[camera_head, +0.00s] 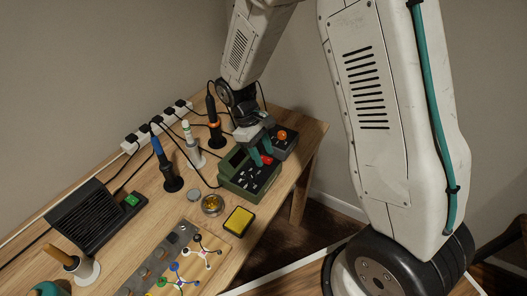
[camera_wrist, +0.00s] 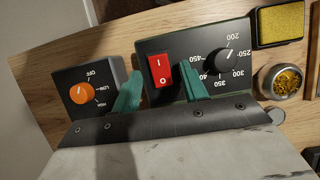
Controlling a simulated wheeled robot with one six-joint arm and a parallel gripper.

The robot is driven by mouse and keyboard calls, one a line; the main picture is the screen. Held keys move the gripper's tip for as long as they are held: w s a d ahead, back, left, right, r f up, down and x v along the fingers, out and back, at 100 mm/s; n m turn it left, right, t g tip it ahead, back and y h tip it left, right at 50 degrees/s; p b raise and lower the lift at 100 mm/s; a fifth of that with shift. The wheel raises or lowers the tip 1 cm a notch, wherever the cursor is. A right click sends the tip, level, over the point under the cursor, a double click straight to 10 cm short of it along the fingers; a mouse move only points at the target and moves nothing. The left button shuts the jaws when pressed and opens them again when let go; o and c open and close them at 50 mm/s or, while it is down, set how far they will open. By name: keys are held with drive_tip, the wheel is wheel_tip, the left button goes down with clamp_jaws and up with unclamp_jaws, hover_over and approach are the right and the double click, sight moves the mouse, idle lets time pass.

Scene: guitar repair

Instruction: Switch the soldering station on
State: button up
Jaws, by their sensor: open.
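The soldering station (camera_head: 231,180) is a green box with a dark face on the wooden bench. In the wrist view its face (camera_wrist: 190,47) carries a red rocker switch (camera_wrist: 161,70), marked I and O, and a black dial (camera_wrist: 217,61) with temperature numbers. The red switch (camera_head: 267,160) also shows in the head view. I cannot tell which side of the rocker is pressed. My gripper (camera_head: 260,153) is over the station, its teal fingers open and empty. In the wrist view the fingertips lie either side of the switch; contact is unclear.
A smaller dark box with an orange knob (camera_wrist: 81,93), marked OFF, LOW and HIGH, stands beside the station. A yellow sponge (camera_head: 239,221) and brass-wool tin (camera_head: 212,204) are in front. Several stands with corded tools, a power strip (camera_head: 157,124) and a black slatted unit (camera_head: 88,220) stand left.

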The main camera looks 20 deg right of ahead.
sight(263, 158)
clamp_jaws()
drive_tip(key=shift+s+d+t+y, duration=0.2)
drive_tip(key=shift+s+t+y, duration=0.1)
drive_tip(key=shift+t+y, duration=0.8)
drive_tip(key=shift+t, duration=0.4)
unclamp_jaws()
drive_tip(key=shift+d, duration=0.1)
wheel_tip(263, 158, up, 8)
drive_tip(key=shift+w+a, duration=0.25)
